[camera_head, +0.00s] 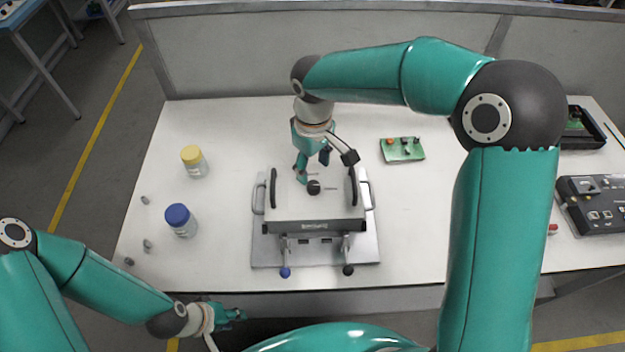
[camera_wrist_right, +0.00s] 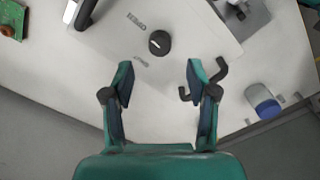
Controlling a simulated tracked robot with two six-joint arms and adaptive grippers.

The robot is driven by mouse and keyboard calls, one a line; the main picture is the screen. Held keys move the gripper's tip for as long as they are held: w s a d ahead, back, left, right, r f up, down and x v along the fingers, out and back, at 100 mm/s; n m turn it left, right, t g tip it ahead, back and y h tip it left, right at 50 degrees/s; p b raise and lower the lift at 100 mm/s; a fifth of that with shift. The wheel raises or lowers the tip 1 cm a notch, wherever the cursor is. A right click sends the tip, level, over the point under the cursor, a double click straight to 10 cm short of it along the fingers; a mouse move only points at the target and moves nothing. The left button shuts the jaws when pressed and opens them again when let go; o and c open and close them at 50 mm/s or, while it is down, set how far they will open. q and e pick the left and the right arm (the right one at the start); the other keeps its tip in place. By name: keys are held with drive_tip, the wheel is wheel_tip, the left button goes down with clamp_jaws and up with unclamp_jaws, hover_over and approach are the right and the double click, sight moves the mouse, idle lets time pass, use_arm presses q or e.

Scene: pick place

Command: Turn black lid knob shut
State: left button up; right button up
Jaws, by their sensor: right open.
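The black lid knob (camera_head: 314,187) sits on top of the white lid of a test fixture (camera_head: 290,208) in the middle of the table. In the right wrist view the round knob (camera_wrist_right: 159,42) has a white mark, with "OPEN" and another, less legible word printed beside it. My right gripper (camera_wrist_right: 159,82) is open and empty, its fingers pointing toward the knob and apart from it. In the head view the right gripper (camera_head: 313,170) is above the lid, just behind the knob. My left gripper (camera_head: 240,315) is off the table's front edge at lower left; its jaws are too small to read.
A yellow-capped jar (camera_head: 194,162) and a blue-capped jar (camera_head: 181,220) stand left of the fixture. A green circuit board (camera_head: 402,149) lies to its right. A control box (camera_head: 597,205) is at the far right. Black handles flank the lid; two levers project in front.

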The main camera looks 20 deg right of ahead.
sight(313, 184)
wheel_tip(313, 184, down, 6)
drive_tip(key=shift+f, duration=0.2)
drive_tip(key=c, duration=1)
drive_tip(key=shift+a, duration=0.1)
clamp_jaws()
